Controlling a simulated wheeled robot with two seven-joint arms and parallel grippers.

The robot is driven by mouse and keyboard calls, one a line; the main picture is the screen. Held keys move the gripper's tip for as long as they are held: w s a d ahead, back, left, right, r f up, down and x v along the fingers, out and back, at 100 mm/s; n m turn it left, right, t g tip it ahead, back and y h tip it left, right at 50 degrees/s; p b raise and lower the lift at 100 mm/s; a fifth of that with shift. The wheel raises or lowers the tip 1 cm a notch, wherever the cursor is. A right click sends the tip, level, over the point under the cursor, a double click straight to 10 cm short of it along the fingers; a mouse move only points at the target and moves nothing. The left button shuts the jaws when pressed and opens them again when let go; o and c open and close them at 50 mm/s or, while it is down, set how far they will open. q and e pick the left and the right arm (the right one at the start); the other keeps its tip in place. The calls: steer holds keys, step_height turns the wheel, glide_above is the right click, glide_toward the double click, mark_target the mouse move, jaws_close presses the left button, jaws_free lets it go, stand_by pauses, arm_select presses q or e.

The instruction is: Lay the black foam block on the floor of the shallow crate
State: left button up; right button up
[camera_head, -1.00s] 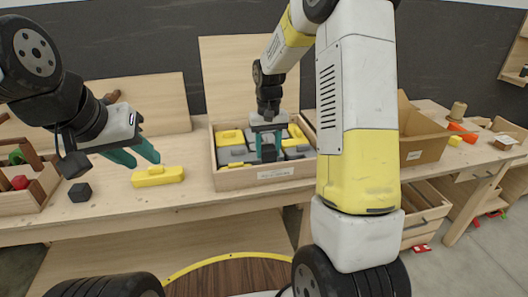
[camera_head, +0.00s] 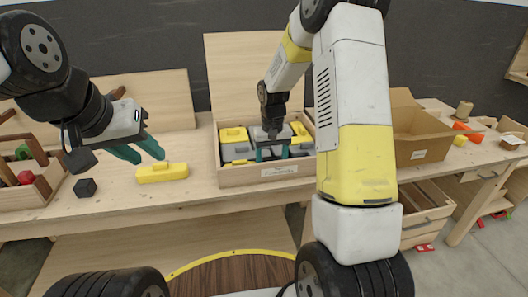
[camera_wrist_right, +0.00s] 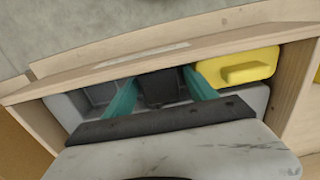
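The shallow wooden crate (camera_head: 268,175) stands on the workbench, with grey and yellow pieces in it. My right gripper (camera_head: 271,154) points down into the crate, its teal fingers spread. In the right wrist view, the black foam block (camera_wrist_right: 162,88) lies low in the crate between the fingers of my right gripper (camera_wrist_right: 162,80); whether either finger touches it is hard to tell. In the head view the block is hidden. My left gripper (camera_head: 146,157) is open and empty above the bench, just left of and above a yellow block (camera_head: 163,173).
A small black block (camera_head: 85,187) lies on the bench at left, beside a wooden tote (camera_head: 38,190). In the crate, yellow pieces (camera_head: 234,135) sit close to the right gripper. A cardboard box (camera_head: 420,145) stands to the right. The bench front is clear.

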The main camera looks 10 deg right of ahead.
steer(key=shift+r, duration=0.1)
steer(key=s+r+t, duration=0.1)
steer(key=s+r, duration=0.3)
steer(key=r, duration=1.3)
steer(key=s+r+t+y, duration=0.1)
steer(key=s+r+t, duration=0.1)
steer(key=s, duration=0.8)
steer(key=s+r+t+y, duration=0.1)
steer(key=s+r+t, duration=0.2)
steer(key=s, duration=0.7)
steer(key=shift+a+r, duration=0.35)
steer(key=shift+r, duration=0.6)
steer(key=shift+s, duration=0.1)
